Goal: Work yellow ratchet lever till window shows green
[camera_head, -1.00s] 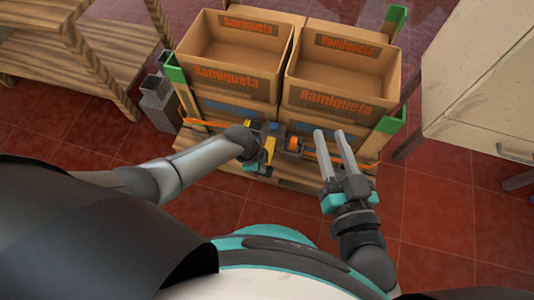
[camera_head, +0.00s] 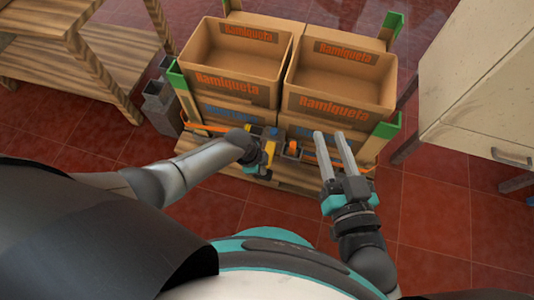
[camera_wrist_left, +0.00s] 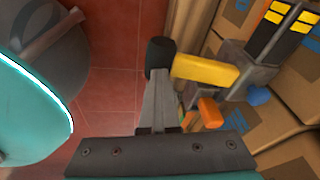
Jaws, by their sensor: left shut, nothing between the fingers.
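The yellow ratchet lever (camera_wrist_left: 205,70) is beside the black tip of my left gripper (camera_wrist_left: 160,58) in the left wrist view. They are close; I cannot tell whether they touch. The lever (camera_head: 269,151) also shows in the head view, beyond my left wrist. My left gripper is shut and empty, its fingers mostly hidden in the head view. The grey ratchet body (camera_wrist_left: 245,78) holds the lever. A dark panel with yellow marks (camera_wrist_left: 285,30) stands by it; I see no green there and cannot tell if it is the window. My right gripper (camera_head: 331,136) is open and empty.
Cardboard boxes (camera_head: 232,86) are stacked on a pallet with green corner posts (camera_head: 176,74). An orange strap (camera_head: 205,127) runs along their front. A wooden shelf (camera_head: 90,60) stands left, a pale cabinet (camera_head: 480,80) right. Red floor lies clear in front.

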